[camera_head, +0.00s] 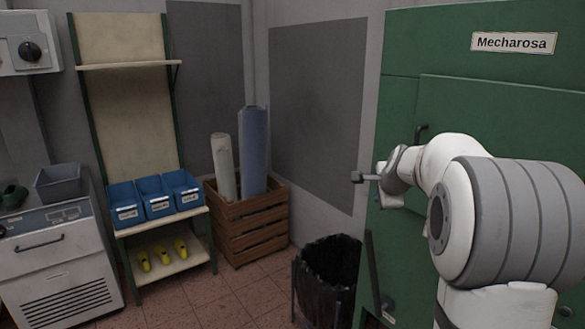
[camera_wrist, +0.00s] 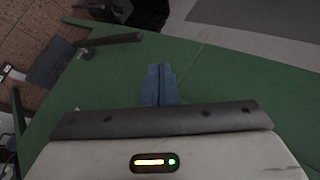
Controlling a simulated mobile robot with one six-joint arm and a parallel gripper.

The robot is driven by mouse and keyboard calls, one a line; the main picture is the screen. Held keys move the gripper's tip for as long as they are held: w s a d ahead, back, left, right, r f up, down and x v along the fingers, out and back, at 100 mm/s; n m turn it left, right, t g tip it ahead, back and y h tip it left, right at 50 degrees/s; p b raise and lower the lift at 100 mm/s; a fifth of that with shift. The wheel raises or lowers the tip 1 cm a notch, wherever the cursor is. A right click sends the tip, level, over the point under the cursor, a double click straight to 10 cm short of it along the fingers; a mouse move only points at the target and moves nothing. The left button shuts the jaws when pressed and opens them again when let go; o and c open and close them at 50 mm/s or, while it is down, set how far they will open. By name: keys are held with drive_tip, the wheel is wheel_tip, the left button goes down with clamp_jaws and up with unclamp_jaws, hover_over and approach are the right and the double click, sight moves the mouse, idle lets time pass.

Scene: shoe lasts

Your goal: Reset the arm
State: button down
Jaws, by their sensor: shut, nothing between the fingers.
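My arm, white and grey, reaches in from the right of the head view, folded in front of the green machine (camera_head: 480,95). My gripper (camera_head: 357,177) is at the arm's left end, in the air beside the machine's front edge. In the wrist view my gripper (camera_wrist: 160,68) shows as two blue-grey fingers pressed together with nothing between them. The green surface (camera_wrist: 235,75) lies behind the fingers in that view.
A black-lined bin (camera_head: 330,270) stands below the gripper. A wooden crate (camera_head: 250,235) holds two rolls. A shelf unit at left has several blue bins (camera_head: 158,203) and yellow shoe lasts (camera_head: 162,254). A grey tray (camera_head: 58,184) sits on a cabinet. Floor between is clear.

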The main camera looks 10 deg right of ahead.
drive_tip(key=s+a+f+n+g, duration=0.2)
drive_tip(key=s+a+n, duration=0.3)
drive_tip(key=s, duration=0.7)
drive_tip(key=s+a+f+n+g, duration=0.2)
drive_tip(key=s+a+f+n, duration=0.2)
drive_tip(key=s+n, duration=0.3)
drive_tip(key=s+a+f+n+g+y+b, duration=0.1)
drive_tip(key=s+a+f+n, duration=0.2)
drive_tip(key=s, duration=1.5)
drive_tip(key=a+n, duration=0.3)
drive_tip(key=a, duration=0.1)
drive_tip(key=shift+f+n+g, duration=0.2)
drive_tip(key=shift+n+g, duration=0.2)
